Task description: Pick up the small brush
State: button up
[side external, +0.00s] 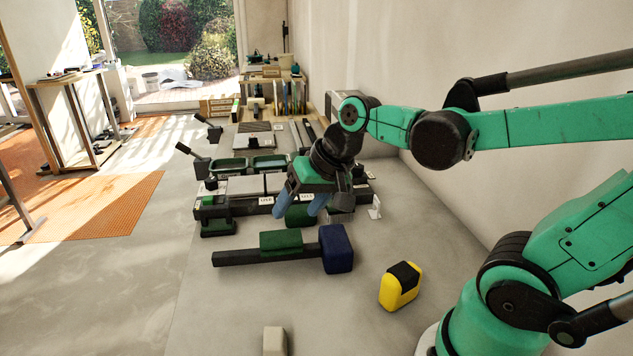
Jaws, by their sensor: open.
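A dark green piece (299,217) shows low between and behind the fingers. It may be part of the small brush, but the gripper covers much of it and I cannot tell for sure. A pale grey, bristle-like part shows just right of the fingers (341,217). I cannot tell whether the fingers touch anything. No other thing in view is clearly a small brush.
A mallet with a dark blue head (337,249) lies in front of my gripper. A yellow and black block (400,287) and a beige block (274,341) stand nearer. Behind are a black rail tool (236,210) and green trays (231,166). Floor at the front left is clear.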

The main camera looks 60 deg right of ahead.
jog(key=w+d+m+y, duration=0.3)
jog(key=w+d+m, duration=0.25)
jog(key=m, duration=0.25)
jog(key=m+t+y, duration=0.2)
jog(key=m+y, duration=0.2)
jog(key=m, duration=0.5)
send_over(329, 207)
notch_tip(329, 207, down, 5)
jog(key=s+d+f+m, duration=0.1)
jog(key=s+d+f+m+t, duration=0.1)
jog(key=d+m, duration=0.1)
jog(key=s+d+f+m+y, duration=0.1)
jog(key=d, duration=0.1)
jog(key=shift+s+d+f+t, duration=0.15)
jog(key=shift+f+t, duration=0.05)
jog(key=shift+t, duration=0.2)
jog(key=shift+f+m, duration=0.15)
jog(key=shift+m, duration=0.15)
jog(key=shift+x, duration=2.65)
grip_shut()
